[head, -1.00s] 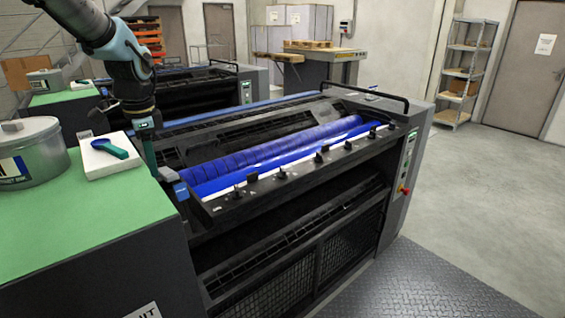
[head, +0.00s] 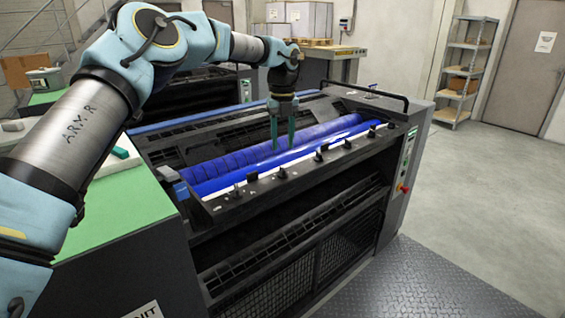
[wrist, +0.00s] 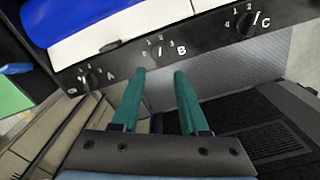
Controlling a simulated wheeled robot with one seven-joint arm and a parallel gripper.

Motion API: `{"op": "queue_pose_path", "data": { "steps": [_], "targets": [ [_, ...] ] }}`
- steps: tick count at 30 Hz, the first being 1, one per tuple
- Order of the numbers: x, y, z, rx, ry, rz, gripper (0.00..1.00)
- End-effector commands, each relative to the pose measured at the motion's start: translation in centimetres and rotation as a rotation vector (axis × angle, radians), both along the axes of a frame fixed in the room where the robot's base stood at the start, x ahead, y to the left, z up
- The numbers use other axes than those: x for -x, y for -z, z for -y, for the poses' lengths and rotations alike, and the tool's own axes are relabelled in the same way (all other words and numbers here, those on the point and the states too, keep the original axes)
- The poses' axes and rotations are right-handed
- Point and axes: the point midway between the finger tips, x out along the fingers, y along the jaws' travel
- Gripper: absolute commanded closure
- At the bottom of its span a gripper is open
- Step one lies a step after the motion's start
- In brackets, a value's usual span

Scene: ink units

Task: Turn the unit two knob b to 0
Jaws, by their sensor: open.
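In the wrist view knob B (wrist: 156,55) is on a black rail between knob A (wrist: 88,79) and knob C (wrist: 246,23). I cannot tell there which knob is B.
The blue roller (head: 240,168) lies behind the rail. A black handle bar (head: 367,94) stands at the unit's far end, near a side panel (head: 407,150) with a red switch. A green-topped bench (head: 120,212) is at the left. The floor at right is clear.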

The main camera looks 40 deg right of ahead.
Motion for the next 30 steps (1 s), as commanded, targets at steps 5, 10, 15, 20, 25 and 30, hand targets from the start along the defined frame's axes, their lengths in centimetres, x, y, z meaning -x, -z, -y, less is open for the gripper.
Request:
{"op": "queue_pose_path", "data": {
  "steps": [5,10,15,20,25,30],
  "targets": [
    [0.0,3.2,-0.1,-0.004,-0.002,-0.003,0.56],
    [0.0,5.9,-0.1,-0.002,-0.003,-0.002,0.56],
    [0.0,7.5,-0.1,0.0,-0.003,-0.001,0.56],
    [-0.1,7.9,0.0,0.001,-0.003,0.0,0.56],
    [-0.1,7.9,0.0,0.001,-0.003,0.0,0.56],
    [-0.1,7.9,0.0,0.0,-0.004,0.001,0.74]
  ]
}}
